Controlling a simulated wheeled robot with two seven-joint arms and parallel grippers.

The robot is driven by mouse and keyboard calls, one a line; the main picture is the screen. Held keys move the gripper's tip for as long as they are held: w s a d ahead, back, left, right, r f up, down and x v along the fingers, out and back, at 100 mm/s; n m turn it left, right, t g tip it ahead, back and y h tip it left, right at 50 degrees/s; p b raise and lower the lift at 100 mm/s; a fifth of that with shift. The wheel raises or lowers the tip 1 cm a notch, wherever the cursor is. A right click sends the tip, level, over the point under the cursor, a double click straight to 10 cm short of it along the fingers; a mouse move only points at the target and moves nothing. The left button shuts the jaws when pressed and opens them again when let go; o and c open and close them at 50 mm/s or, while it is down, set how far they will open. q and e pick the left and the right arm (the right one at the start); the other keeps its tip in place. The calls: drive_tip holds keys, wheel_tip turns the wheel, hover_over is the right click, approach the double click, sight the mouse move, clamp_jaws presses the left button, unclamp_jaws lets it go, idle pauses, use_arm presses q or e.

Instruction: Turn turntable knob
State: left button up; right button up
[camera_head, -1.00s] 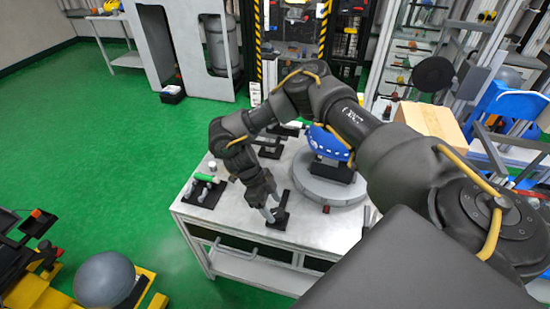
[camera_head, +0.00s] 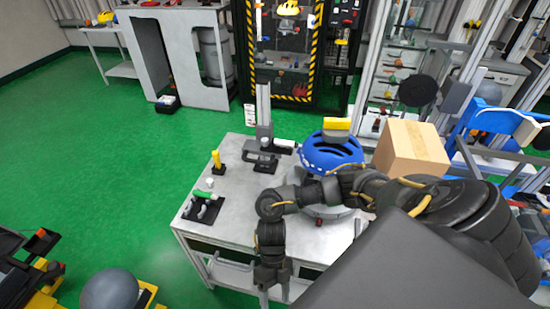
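The turntable (camera_head: 328,211) is a grey round disc on the right part of the white table, partly hidden behind my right arm. A blue helmet (camera_head: 330,153) stands over it. A small dark red spot at the turntable's front edge, possibly the knob (camera_head: 319,222), shows just beyond my forearm. My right gripper (camera_head: 275,296) points down at the table's near edge, left of and nearer than the turntable. Its two fingers are apart with nothing visible between them, and it is clear of the knob. My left gripper is not in view.
The white table (camera_head: 237,205) also bears a black holder with a green-handled tool (camera_head: 206,206), a yellow post (camera_head: 216,160) and a black stand (camera_head: 264,140). A cardboard box (camera_head: 411,148) is behind right. Green floor (camera_head: 100,190) is open at left.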

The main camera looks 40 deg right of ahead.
drive_tip(key=w+d+r+m+t+h+p, duration=0.1)
drive_tip(key=w+d+r+m+t, duration=0.1)
drive_tip(key=d+m, duration=0.4)
drive_tip(key=w+d+r+m+t+h+p, duration=0.1)
drive_tip(key=w+d+m+t, duration=0.4)
drive_tip(key=m, duration=0.9)
drive_tip(key=w+d+r+m+t+p, duration=0.2)
drive_tip(key=w+d+r+m, duration=0.3)
drive_tip(key=m, duration=0.5)
drive_tip(key=shift+w+d+m+t+h, duration=0.4)
drive_tip(key=shift+w+d+t, duration=0.55)
drive_tip(key=shift+w, duration=0.25)
drive_tip(key=b+x, duration=0.1)
drive_tip(key=x, duration=1)
